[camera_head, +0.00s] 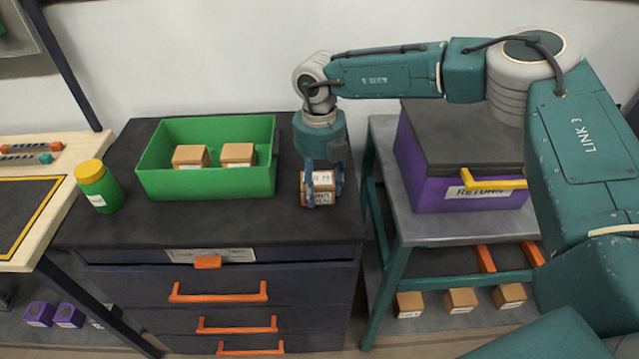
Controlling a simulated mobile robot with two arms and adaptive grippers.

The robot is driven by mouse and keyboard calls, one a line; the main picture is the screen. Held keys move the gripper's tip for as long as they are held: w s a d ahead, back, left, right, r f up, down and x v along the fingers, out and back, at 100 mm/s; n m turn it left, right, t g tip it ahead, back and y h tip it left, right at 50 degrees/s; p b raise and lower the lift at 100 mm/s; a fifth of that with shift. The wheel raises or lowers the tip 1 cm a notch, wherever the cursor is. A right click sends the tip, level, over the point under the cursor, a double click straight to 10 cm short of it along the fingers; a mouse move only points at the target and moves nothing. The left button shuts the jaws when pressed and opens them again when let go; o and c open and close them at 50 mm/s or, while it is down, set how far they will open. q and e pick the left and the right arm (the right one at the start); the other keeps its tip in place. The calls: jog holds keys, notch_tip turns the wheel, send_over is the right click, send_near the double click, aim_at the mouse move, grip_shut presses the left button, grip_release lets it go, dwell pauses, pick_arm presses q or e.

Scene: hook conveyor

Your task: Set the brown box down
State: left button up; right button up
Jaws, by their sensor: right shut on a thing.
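A brown box (319,187) with white labels is between the fingers of my right gripper (321,185). The gripper points down and is shut on the box from its two sides. The box is over the right part of the dark cabinet top (240,222), to the right of the green bin. I cannot tell whether its underside touches the surface. My left gripper is not in view.
A green bin (207,184) with two brown boxes stands on the cabinet, beside a green jar with a yellow lid (98,186). A purple RETURN container (458,165) stands on the table at right. More brown boxes (461,300) are on the shelf below.

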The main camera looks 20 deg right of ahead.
aim_at(319, 179)
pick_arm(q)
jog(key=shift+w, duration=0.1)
pick_arm(e)
jog(key=shift+f, duration=0.1)
jog(key=o, duration=1.1)
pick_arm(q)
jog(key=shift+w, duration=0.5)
pick_arm(e)
jog(key=shift+o, duration=0.5)
notch_tip(319, 179, up, 11)
jog(key=shift+a+r+b, duration=0.1)
jog(key=shift+b, duration=0.9)
jog(key=shift+r, duration=0.55)
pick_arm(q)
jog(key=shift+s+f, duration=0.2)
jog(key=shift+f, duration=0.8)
